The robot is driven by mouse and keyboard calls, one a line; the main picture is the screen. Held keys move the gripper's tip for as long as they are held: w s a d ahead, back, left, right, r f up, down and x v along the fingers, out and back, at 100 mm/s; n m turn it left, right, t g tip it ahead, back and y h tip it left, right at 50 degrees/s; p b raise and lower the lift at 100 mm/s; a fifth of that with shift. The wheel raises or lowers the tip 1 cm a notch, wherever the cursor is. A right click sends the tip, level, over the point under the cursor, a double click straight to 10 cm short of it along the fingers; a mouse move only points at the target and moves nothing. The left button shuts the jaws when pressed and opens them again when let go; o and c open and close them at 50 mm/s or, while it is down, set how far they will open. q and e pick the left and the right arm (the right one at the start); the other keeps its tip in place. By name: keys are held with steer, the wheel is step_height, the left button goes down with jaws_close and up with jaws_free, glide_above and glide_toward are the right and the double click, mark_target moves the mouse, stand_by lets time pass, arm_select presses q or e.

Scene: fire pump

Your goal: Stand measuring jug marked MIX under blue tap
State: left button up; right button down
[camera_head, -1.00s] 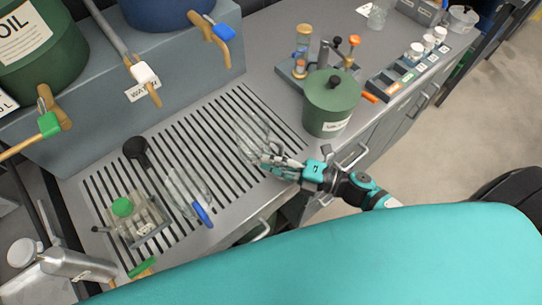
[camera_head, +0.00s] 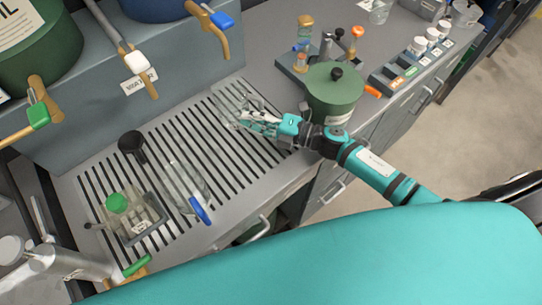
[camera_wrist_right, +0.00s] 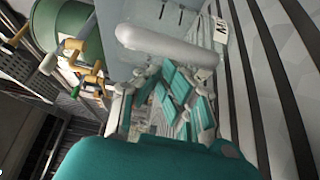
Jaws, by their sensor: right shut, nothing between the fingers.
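A clear measuring jug (camera_head: 229,97) stands on the slotted drain grate (camera_head: 150,170), in front of the blue-handled tap (camera_head: 211,26). It is faint, and I cannot tell whether it is directly under the spout. My left gripper is out of view.
A second clear jug (camera_head: 184,188) with a blue handle and a green-capped item (camera_head: 117,204) stand on the grate. White-handled (camera_head: 137,61) and green-handled (camera_head: 39,115) taps are to the left. A green canister (camera_head: 333,95) stands close to my right arm.

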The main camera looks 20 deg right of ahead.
steer(key=shift+w, duration=0.25)
stand_by(0.3)
steer(key=shift+s, duration=0.1)
